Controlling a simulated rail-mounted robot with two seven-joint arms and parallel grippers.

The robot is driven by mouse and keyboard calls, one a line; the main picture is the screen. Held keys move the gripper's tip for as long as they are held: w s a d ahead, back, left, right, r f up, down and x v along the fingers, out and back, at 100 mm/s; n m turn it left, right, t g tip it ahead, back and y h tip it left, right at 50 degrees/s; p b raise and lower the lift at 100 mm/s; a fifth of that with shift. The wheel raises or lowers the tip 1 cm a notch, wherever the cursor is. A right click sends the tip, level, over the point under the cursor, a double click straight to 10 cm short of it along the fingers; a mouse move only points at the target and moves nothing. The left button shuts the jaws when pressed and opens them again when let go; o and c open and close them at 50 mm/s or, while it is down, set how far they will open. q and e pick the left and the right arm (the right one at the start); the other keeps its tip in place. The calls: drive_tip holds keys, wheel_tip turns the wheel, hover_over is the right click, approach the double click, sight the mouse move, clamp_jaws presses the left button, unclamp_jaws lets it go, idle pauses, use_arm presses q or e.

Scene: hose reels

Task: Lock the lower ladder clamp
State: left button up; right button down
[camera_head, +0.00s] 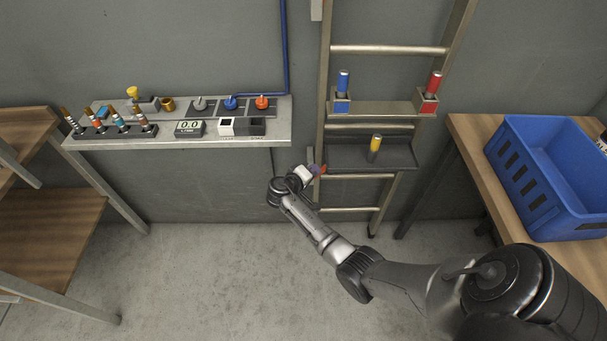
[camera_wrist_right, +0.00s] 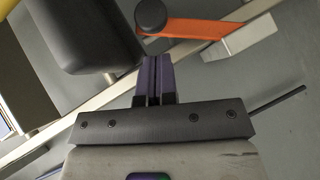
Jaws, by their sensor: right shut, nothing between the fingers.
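The ladder (camera_head: 324,85) stands against the back wall. My right gripper (camera_head: 312,172) is at its left rail, low down, beside a small red-orange part (camera_head: 320,169). In the right wrist view an orange lever (camera_wrist_right: 195,27) with a round black knob (camera_wrist_right: 150,16) lies just beyond the purple fingertips of this gripper (camera_wrist_right: 157,62). The lever crosses the pale ladder rail (camera_wrist_right: 120,88), and it appears to be the clamp's handle. The fingers are together and empty, close to the knob; I cannot tell whether they touch it. The clamp body is mostly hidden. My left gripper is out of view.
A dark tray (camera_head: 400,156) with a yellow-topped cylinder (camera_head: 375,147) hangs on the ladder near my gripper. Above it is a shelf (camera_head: 385,108) with blue and red handles. A wall shelf (camera_head: 180,143) is at left, a blue crate (camera_head: 545,215) at right. The floor is clear.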

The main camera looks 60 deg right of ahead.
drive_tip(key=shift+s+d+f, duration=0.2)
drive_tip(key=shift+s+d, duration=0.05)
drive_tip(key=shift+s, duration=0.2)
drive_tip(key=shift+s+d+f, duration=0.2)
drive_tip(key=shift+s+d, duration=0.05)
drive_tip(key=shift+s, duration=0.15)
drive_tip(key=shift+s+d+f, duration=0.2)
drive_tip(key=shift+s+d, duration=0.2)
drive_tip(key=shift+s, duration=0.15)
drive_tip(key=shift+w, duration=0.1)
